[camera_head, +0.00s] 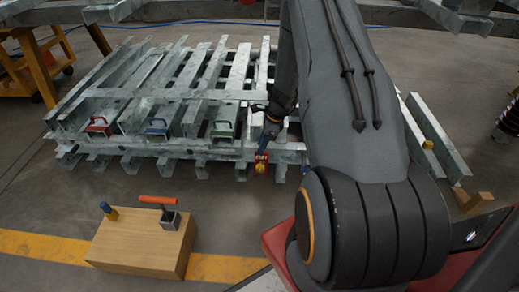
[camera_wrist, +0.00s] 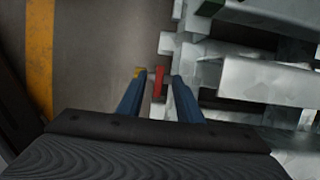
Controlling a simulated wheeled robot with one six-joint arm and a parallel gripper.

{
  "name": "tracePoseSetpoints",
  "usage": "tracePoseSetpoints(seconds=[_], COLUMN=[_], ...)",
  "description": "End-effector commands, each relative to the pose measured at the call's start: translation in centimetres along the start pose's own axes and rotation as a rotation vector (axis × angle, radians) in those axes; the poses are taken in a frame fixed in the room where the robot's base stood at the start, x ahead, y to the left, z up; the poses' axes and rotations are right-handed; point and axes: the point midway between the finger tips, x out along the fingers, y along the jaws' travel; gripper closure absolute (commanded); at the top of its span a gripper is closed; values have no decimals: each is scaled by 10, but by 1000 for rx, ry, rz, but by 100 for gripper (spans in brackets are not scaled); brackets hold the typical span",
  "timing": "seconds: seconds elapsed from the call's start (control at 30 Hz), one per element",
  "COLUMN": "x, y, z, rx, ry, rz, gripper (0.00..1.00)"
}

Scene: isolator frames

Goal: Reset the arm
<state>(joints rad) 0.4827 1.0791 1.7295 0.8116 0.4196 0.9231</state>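My arm reaches forward and down across the right half of the head view. My gripper (camera_head: 262,150) points down at the front edge of the galvanised frames (camera_head: 215,94). In the wrist view its two blue fingers (camera_wrist: 157,84) are apart, with grey floor visible between them. A small red and yellow piece (camera_head: 261,163) shows right at the fingertips. In the wrist view its red part (camera_wrist: 160,82) appears between the fingers, close to the right one. I cannot tell whether a finger touches it.
Red (camera_head: 98,125), blue (camera_head: 157,127) and green (camera_head: 222,130) clamps sit along the frames' front. A yellow cart (camera_head: 38,70) stands back left. Floor left of the block is clear.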

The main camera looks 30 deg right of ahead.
Motion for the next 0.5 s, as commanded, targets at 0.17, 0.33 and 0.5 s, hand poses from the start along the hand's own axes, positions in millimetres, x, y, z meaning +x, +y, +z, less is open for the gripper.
tracePoseSetpoints(seconds=[0.17, 0.33, 0.5], x=[-22, -22, -22], y=[0, 0, 0], z=[0, 0, 0], rx=[-1, 0, 0], ry=[0, 0, 0], rz=[-1, 0, 0], gripper=[67, 67, 67])
